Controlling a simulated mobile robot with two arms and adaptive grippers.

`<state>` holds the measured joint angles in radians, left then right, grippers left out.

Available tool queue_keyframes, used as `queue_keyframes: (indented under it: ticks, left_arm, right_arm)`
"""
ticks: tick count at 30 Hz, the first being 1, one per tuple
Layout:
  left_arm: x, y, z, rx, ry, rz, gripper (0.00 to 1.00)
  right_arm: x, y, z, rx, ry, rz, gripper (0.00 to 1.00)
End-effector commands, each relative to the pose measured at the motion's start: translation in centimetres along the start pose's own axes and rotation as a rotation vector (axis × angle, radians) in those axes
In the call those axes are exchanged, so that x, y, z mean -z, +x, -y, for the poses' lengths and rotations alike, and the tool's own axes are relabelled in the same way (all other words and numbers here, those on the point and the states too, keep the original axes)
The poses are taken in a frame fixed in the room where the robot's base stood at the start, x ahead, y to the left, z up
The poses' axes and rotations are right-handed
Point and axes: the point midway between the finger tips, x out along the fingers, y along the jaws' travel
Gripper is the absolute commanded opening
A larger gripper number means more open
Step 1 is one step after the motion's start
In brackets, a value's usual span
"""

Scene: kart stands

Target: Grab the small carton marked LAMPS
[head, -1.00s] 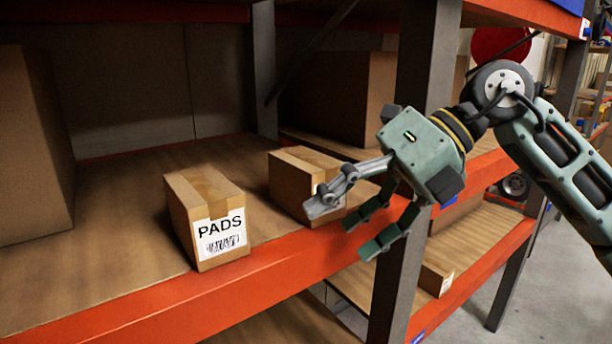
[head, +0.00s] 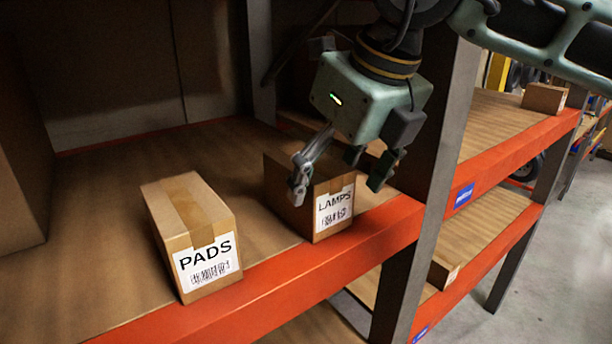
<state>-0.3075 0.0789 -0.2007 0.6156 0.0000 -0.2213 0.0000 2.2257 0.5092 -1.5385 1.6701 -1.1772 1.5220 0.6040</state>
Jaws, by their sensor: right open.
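The small carton marked LAMPS (head: 298,212) stands on the shelf near its front edge, left of the grey upright. Its white label with a barcode faces forward. My right gripper (head: 338,185) is over this carton, pointing down, with its fingers spread. One finger is in front of the carton's left part and the others are toward its right and back. The fingers hide part of the carton's top. I cannot tell whether any finger touches it. My left gripper is not in view.
The orange shelf beam (head: 270,285) runs along the front. A grey upright (head: 430,180) stands close to the right. A large box (head: 20,160) is at the far left.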

Motion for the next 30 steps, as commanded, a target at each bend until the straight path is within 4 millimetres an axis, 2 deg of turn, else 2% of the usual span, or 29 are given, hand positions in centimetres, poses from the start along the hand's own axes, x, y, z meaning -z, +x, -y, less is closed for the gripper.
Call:
queue_keyframes:
  ticks: [7,14,20,30]
  left_arm:
    - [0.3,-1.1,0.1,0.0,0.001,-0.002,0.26]
    - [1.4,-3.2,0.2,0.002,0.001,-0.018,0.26]
    - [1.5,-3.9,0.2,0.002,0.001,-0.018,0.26]
    - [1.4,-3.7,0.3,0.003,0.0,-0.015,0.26]
  right_arm:
    - [-1.9,0.6,0.0,-0.001,0.0,-0.001,0.8]
    - [-5.5,1.9,-0.1,-0.001,0.0,-0.001,0.8]
    - [-5.2,3.3,0.0,-0.002,0.0,-0.001,0.8]
    - [-5.2,3.5,0.0,-0.002,0.0,0.001,0.8]
